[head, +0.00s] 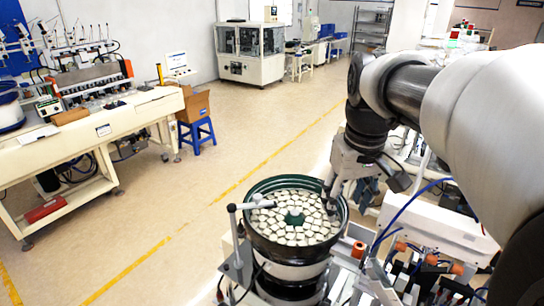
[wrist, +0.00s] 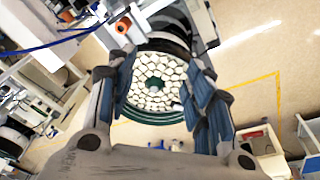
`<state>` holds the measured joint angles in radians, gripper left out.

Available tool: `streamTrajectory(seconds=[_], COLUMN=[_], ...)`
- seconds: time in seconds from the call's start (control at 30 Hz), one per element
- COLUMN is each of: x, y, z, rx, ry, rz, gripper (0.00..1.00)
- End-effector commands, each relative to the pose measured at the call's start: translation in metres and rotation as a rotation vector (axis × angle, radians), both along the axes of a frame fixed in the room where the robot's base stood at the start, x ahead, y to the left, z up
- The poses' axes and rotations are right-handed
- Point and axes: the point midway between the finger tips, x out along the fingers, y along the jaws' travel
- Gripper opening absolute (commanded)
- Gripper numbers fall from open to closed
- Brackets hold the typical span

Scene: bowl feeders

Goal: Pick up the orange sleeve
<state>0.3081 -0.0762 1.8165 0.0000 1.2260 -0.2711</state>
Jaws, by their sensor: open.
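The orange sleeve (head: 358,249) is a small upright orange cylinder just right of the bowl feeder's rim in the head view. In the wrist view the orange sleeve (wrist: 123,26) is at the upper left, beyond the left finger's tip. My gripper (head: 332,190) is over the right back rim of the bowl, behind the sleeve and apart from it. In the wrist view my gripper (wrist: 160,75) has its fingers spread wide with nothing held between them. The sleeve's lower end is hard to make out.
The bowl feeder (head: 343,222) is full of pale pieces (head: 290,232). A metal post with a bar (head: 234,230) stands at its left. Machinery with blue hoses and other orange parts (head: 456,268) lies right of the sleeve. The floor (head: 200,220) left of the feeder is clear.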

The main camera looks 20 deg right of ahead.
Motion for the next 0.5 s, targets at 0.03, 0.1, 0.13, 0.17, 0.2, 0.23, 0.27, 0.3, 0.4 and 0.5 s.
streamTrajectory(seconds=[0.03, 0.1, 0.13, 0.17, 0.2, 0.23, 0.27, 0.3, 0.4, 0.5], x=[0.014, 0.027, 0.031, 0.036, 0.04, 0.043, 0.045, 0.047, 0.05, 0.051], y=[-0.02, -0.042, -0.051, -0.059, -0.069, -0.075, -0.081, -0.087, -0.097, -0.1], z=[-0.006, -0.011, -0.013, -0.016, -0.019, -0.021, -0.023, -0.025, -0.031, -0.04], rx=[0.008, 0.018, 0.023, 0.028, 0.034, 0.038, 0.042, 0.046, 0.054, 0.057], ry=[0.037, 0.077, 0.091, 0.104, 0.119, 0.13, 0.14, 0.147, 0.164, 0.17], rz=[-0.012, -0.015, -0.018, -0.018, -0.02, -0.02, -0.021, -0.022, -0.021, -0.02], gripper=[0.47, 0.47, 0.47, 0.47, 0.47, 0.47, 0.47, 0.47, 0.47, 0.47])
